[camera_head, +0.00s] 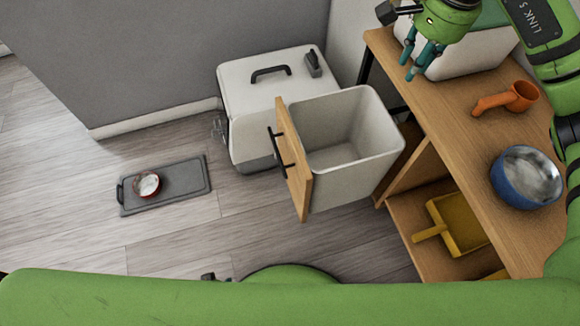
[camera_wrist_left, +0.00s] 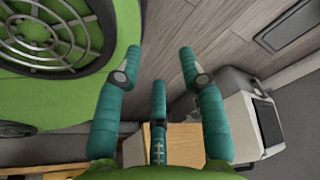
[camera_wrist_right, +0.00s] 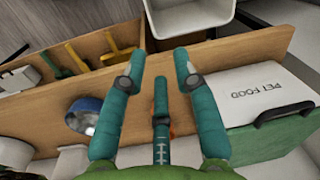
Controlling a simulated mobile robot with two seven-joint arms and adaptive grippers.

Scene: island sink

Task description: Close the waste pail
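The waste pail (camera_head: 350,165) is a white open-topped bin behind a wooden front panel (camera_head: 293,165) with a black handle (camera_head: 279,147). It stands pulled out from the wooden island, and its inside looks empty. Its white rim also shows at the top of the right wrist view (camera_wrist_right: 190,33). My right gripper (camera_head: 422,65) is open and empty above the island top, to the right of the pail. My left gripper (camera_wrist_left: 160,65) is open and empty in the left wrist view and outside the head view. A wooden panel, probably the pail front, shows beyond its fingers (camera_wrist_left: 185,145).
A yellow dustpan (camera_head: 460,222) lies below. A white handled box (camera_head: 265,90) stands behind the pail. A grey mat (camera_head: 185,180) bears a red bowl (camera_head: 146,184).

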